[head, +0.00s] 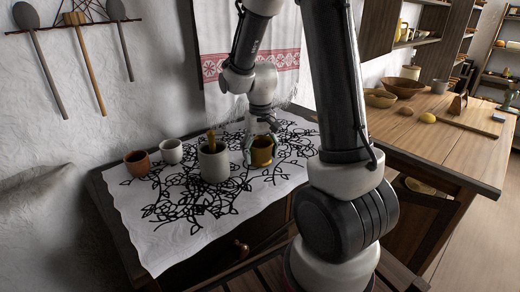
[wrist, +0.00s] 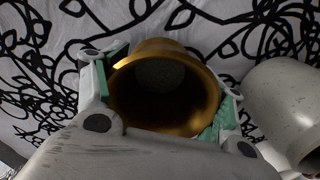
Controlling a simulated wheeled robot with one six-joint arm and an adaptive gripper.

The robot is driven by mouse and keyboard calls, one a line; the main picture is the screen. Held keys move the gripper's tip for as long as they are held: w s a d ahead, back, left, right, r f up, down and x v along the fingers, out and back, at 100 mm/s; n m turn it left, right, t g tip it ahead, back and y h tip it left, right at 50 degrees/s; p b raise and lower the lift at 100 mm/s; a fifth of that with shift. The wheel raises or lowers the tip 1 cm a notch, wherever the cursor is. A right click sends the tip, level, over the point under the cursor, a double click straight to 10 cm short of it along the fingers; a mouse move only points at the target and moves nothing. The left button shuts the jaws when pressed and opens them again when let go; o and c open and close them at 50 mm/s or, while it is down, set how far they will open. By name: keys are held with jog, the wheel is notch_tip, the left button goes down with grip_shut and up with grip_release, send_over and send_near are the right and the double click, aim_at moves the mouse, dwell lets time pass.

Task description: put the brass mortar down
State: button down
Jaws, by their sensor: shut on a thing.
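The brass mortar (head: 262,151) is a golden cup, upright, on or just above the patterned white cloth (head: 180,240); I cannot tell whether its base touches. In the wrist view the brass mortar (wrist: 165,88) shows its open mouth, dark inside. My gripper (head: 258,148) is shut on it, with green-lined fingers on both sides of its body. My gripper also shows in the wrist view (wrist: 165,100).
A grey stone mortar with a pestle (head: 214,162) stands close to the left of the brass one. A white cup (head: 171,151) and a brown cup (head: 137,163) stand further left. A wooden counter (head: 440,140) lies to the right. The cloth's front left is clear.

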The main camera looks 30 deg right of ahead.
jog(key=shift+f, duration=0.1)
jog(key=shift+c, duration=0.9)
grip_release()
